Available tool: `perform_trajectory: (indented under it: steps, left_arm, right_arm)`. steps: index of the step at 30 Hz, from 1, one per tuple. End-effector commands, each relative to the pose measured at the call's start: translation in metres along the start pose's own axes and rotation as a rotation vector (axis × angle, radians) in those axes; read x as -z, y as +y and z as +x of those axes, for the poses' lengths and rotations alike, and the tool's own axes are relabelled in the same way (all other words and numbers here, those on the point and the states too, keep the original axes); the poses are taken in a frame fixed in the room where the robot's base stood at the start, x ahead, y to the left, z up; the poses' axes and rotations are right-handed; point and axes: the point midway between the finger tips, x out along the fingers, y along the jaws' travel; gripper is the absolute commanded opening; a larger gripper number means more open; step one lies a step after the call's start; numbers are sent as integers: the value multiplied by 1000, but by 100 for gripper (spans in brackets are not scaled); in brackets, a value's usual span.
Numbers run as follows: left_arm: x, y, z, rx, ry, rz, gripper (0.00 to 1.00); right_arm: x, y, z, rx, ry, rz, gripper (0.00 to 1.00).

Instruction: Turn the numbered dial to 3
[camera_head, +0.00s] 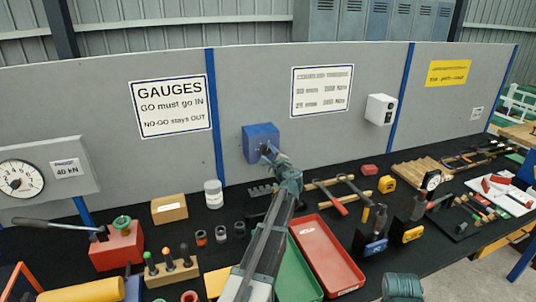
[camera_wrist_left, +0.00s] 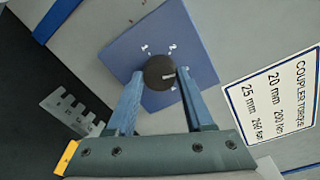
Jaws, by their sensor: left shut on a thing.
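The dial is a dark round knob (camera_wrist_left: 158,68) with a short white pointer mark, on a blue plate (camera_wrist_left: 203,62) fixed to the grey panel. The pointer points to the right in that view. In the head view the blue plate (camera_head: 258,132) is in the middle of the panel, and the knob is mostly hidden by my gripper. My left gripper (camera_head: 268,151) is shut on the knob, one finger on each side, as the left wrist view (camera_wrist_left: 159,82) shows.
A black bench below holds a red tray (camera_head: 326,256), a green tray (camera_head: 300,268), a grey toothed piece (camera_head: 264,190), a white jar (camera_head: 213,194) and several tools. A white box (camera_head: 381,109) is on the panel to the right. The panel around the dial is clear.

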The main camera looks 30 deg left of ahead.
Motion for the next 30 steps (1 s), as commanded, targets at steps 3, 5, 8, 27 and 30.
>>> perform_trajectory:
  steps: [3,5,8,27,30]
  left_arm:
    - [1,1,-1,-3,-3,73,0]
    - [1,1,-1,-3,-5,106,0]
    - [1,1,-1,-4,-8,151,0]
    - [1,1,-2,-6,-13,233,0]
    - [1,1,-2,-6,-13,233,0]
  right_arm:
    - [0,0,1,0,0,0,50]
    - [0,0,1,0,0,0,50]
    - [0,0,2,0,0,0,50]
    - [0,0,2,0,0,0,50]
    - [0,0,2,0,0,0,50]
